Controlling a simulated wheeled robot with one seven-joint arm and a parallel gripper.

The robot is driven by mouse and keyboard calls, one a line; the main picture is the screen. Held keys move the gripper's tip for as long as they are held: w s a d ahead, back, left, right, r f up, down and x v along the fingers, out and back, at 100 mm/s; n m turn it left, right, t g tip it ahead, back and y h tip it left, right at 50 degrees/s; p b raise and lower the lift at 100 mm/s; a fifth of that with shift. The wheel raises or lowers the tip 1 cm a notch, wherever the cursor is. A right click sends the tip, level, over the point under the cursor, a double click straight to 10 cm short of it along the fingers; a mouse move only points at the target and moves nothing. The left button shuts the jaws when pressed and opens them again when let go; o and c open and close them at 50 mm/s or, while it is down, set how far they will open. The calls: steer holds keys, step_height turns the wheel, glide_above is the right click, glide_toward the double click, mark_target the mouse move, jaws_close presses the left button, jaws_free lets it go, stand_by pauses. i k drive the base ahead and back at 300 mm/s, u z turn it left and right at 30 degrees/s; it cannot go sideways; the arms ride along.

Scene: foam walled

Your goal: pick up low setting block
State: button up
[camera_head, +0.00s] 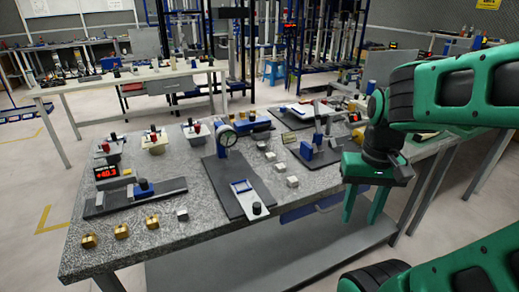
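I cannot tell which block is the low setting block. Small silver blocks stand in a row near the table's middle; the nearest silver block (292,182) is close to the front edge, with another silver block (278,168) behind it. A lone silver block (182,215) sits at the front left. Gold blocks (121,231) stand in a row beside it near the front left corner. My gripper (362,218) has two green fingers pointing down, spread apart, with nothing seen between them. It is right of the blocks, in front of the table edge in this view.
The blocks stand on a speckled granite table (190,250). A dial gauge stand (226,140) on a dark plate is at the middle. A red digital readout (106,172) is at the left. Floor is clear at left.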

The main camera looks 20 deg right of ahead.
mark_target(261, 146)
steer(key=u, duration=2.2)
steer(key=k, duration=0.6)
steer(key=z, duration=2.2)
steer(key=i, duration=0.9)
steer(key=z, duration=0.05)
